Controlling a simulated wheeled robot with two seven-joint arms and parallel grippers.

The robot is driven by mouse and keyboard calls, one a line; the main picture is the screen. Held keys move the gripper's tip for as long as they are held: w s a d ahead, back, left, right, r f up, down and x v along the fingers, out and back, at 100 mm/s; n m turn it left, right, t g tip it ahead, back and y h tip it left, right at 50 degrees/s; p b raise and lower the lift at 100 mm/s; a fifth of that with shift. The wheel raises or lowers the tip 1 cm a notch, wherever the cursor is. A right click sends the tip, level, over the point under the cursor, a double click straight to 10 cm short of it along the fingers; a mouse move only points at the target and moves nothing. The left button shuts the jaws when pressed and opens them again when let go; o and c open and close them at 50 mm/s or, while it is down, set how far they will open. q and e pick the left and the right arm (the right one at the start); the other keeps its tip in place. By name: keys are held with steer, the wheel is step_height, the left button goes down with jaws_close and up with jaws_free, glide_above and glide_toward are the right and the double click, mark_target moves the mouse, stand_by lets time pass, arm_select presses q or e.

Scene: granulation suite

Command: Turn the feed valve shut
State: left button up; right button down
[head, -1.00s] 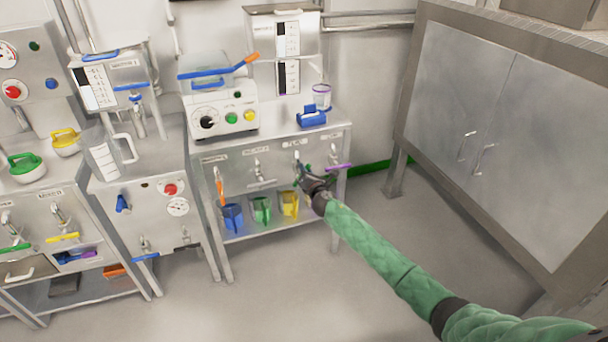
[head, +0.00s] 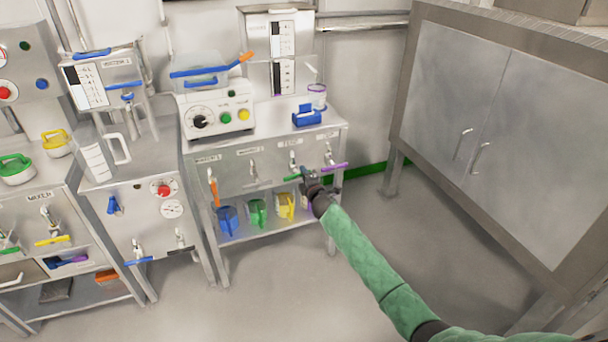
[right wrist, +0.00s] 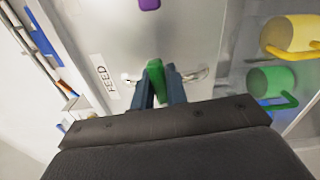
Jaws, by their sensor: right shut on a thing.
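The feed valve's green handle (head: 292,178) is on the front of the steel bench, below the FEED label. In the head view its end sticks out to the left of my right gripper (head: 306,177), lying roughly crosswise. In the right wrist view the green handle (right wrist: 156,75) sits between the two dark fingers of my right gripper (right wrist: 160,88), which is shut on it. The FEED label (right wrist: 104,81) is to their left. The gripper hides part of the handle in the head view. My left gripper is not in view.
A purple valve handle (head: 333,167) is close on the right; an orange one (head: 214,193) hangs upright further left. Blue (head: 228,220), green (head: 257,212) and yellow (head: 285,206) containers stand on the shelf below. The floor in front is clear.

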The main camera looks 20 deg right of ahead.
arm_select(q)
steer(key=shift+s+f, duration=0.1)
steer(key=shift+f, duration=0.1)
arm_select(e)
steer(key=shift+f+m, duration=0.2)
steer(key=shift+m, duration=0.3)
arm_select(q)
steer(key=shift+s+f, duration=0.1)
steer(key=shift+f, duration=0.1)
arm_select(e)
steer(key=c, duration=1.4)
jaws_free()
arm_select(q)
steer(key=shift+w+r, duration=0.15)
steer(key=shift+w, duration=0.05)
arm_select(e)
steer(key=shift+s, duration=0.15)
